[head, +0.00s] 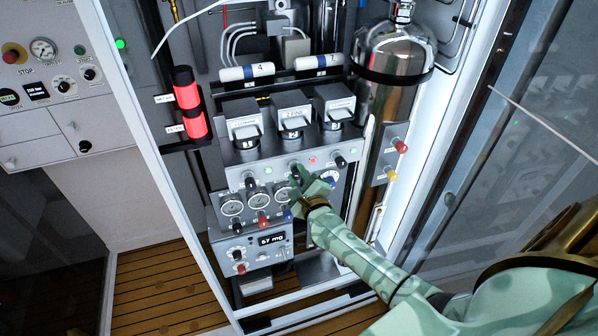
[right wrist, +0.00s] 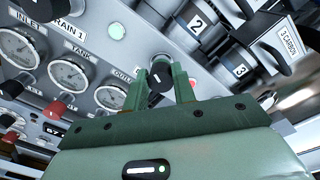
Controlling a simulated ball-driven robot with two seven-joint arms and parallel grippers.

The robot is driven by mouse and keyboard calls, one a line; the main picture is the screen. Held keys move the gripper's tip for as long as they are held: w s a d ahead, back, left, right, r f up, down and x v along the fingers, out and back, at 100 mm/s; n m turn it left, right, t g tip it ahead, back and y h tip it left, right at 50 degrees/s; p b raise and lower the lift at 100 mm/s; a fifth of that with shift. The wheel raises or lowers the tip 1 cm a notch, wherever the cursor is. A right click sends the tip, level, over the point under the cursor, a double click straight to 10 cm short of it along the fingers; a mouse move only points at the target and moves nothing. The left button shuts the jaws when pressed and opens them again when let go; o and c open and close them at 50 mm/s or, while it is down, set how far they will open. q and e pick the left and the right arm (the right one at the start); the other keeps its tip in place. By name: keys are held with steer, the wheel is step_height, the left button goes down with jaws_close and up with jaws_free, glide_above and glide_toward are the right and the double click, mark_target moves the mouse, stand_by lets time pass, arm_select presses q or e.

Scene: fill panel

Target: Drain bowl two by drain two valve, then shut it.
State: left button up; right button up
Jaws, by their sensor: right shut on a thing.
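My right gripper (head: 303,182) is at the sloping grey panel (head: 270,171), shut on the middle black valve knob (head: 295,170). In the right wrist view the knob (right wrist: 159,70) sits between the two green fingers (right wrist: 160,88). Its own label is hidden; a plate ending "RAIN 1" (right wrist: 70,28) stands by the black knob (right wrist: 38,8) to its left, so the held knob appears to be the drain two valve. The filter unit marked 2 (head: 292,124) stands above it, between two like units. The liquid in bowl two cannot be made out. My left gripper is not in view.
A right-hand black knob (head: 341,162) is close by. Below are several gauges (head: 232,208), a red knob (head: 263,222) and a display reading about 67 mg (head: 271,239). A steel tank (head: 391,60) stands at upper right. The cabinet's white frame (head: 142,130) edges the left.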

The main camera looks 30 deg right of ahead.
steer(key=n+p, duration=0.1)
steer(key=n, duration=0.2)
steer(key=shift+r+p, duration=0.1)
steer(key=shift+p, duration=0.3)
steer(key=shift+n+h+p, duration=0.3)
steer(key=shift+n+p, duration=0.3)
steer(key=shift+n, duration=1)
steer(key=o, duration=1)
steer(key=shift+c, duration=0.2)
steer(key=shift+a, duration=0.1)
steer(key=v, duration=1.6)
